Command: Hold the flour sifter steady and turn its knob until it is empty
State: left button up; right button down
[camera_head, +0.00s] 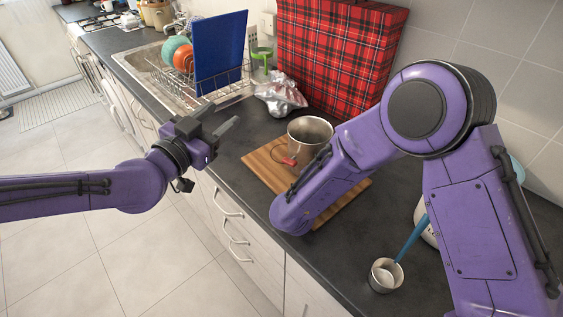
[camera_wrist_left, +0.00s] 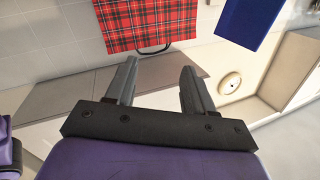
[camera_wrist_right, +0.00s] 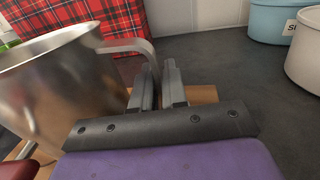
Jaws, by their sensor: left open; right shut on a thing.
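The flour sifter (camera_head: 309,132) is a metal cup standing upright at the wooden board (camera_head: 262,171); its inside cannot be judged. Its red knob (camera_head: 289,162) sticks out on the side facing the counter's front. My right gripper (camera_wrist_right: 159,68) is shut on the sifter's handle (camera_wrist_right: 140,47), with the metal cup (camera_wrist_right: 62,85) on its left; in the head view my arm hides this grip. My left gripper (camera_head: 227,116) is open and empty, raised near the counter's front edge, left of the sifter and apart from it. The sifter is not in the left wrist view.
A dish rack (camera_head: 218,84) with a blue board (camera_head: 220,50) stands at the back left. Crumpled foil (camera_head: 281,95) and a red plaid box (camera_head: 335,50) are behind the sifter. A small metal cup (camera_head: 386,275) with a blue-handled tool stands at front right. Canisters (camera_wrist_right: 283,20) stand farther right.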

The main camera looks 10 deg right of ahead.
aim_at(288, 161)
pick_arm(q)
jog(key=s+d+f+n+g, duration=0.2)
jog(key=s+d+f+g, duration=0.2)
jog(key=s+f+g, duration=0.35)
jog(key=shift+t+y, duration=0.3)
jog(key=shift+t, duration=0.45)
jog(key=x, duration=1.1)
jog(key=shift+s+d+f, duration=0.15)
jog(key=shift+s+f, duration=0.15)
jog(key=shift+f, duration=0.1)
jog(key=c, duration=0.8)
